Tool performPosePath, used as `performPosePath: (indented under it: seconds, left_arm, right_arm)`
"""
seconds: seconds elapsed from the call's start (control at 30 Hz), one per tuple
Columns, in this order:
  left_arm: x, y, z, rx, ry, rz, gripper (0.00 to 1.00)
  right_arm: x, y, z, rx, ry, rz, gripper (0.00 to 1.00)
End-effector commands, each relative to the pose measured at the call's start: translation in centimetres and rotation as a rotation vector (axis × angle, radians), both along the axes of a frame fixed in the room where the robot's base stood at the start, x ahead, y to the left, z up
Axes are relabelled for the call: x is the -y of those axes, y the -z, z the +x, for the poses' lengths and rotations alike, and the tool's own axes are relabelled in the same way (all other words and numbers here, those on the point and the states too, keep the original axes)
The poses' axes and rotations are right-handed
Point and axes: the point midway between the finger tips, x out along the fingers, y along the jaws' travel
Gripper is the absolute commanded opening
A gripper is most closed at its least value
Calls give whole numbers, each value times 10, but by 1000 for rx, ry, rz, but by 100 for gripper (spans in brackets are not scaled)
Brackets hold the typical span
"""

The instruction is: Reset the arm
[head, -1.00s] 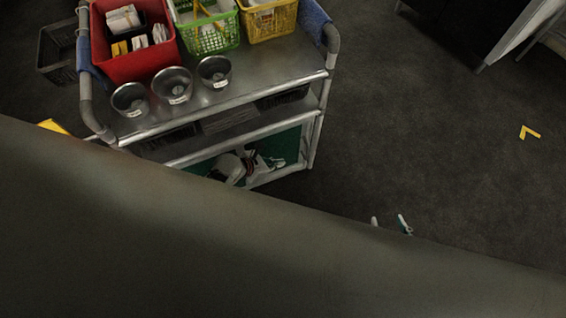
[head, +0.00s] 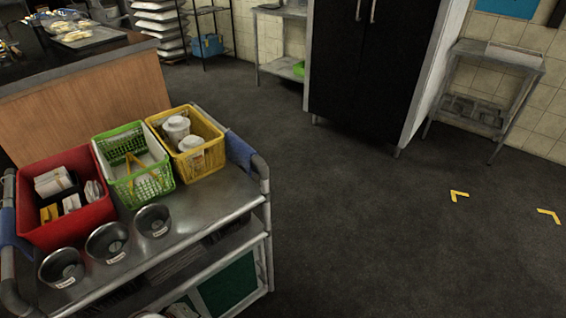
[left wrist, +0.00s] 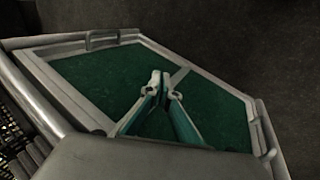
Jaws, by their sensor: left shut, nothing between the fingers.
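In the left wrist view my left gripper (left wrist: 164,88) is shut with nothing between its fingers. It points toward a green panel (left wrist: 100,80) in a pale metal frame, and I cannot tell whether it touches it. In the head view neither gripper shows. The metal cart (head: 190,225) stands at the lower left, with a red bin (head: 40,228), a green basket (head: 158,190) and a yellow basket (head: 212,150) on top. Several metal bowls, such as the front one (head: 62,268), stand along its near edge.
A dark cabinet (head: 365,70) stands at the back. A metal rack (head: 470,105) is at the right by the tiled wall. A wood-sided counter (head: 90,110) is behind the cart. The dark floor (head: 390,230) right of the cart is clear, with yellow marks (head: 459,196).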

Motion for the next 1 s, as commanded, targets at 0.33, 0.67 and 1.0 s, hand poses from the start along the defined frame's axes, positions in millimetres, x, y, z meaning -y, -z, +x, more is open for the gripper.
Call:
performPosePath:
  seconds: [0.33,0.67,1.0]
  left_arm:
    - [-65,-111,-66,83,770,720,0]
    - [-95,-191,-95,45,1083,1054,0]
    - [-108,-243,-113,9,1246,1236,0]
  right_arm:
    - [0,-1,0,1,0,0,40]
    - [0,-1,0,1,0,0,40]
    - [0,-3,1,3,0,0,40]
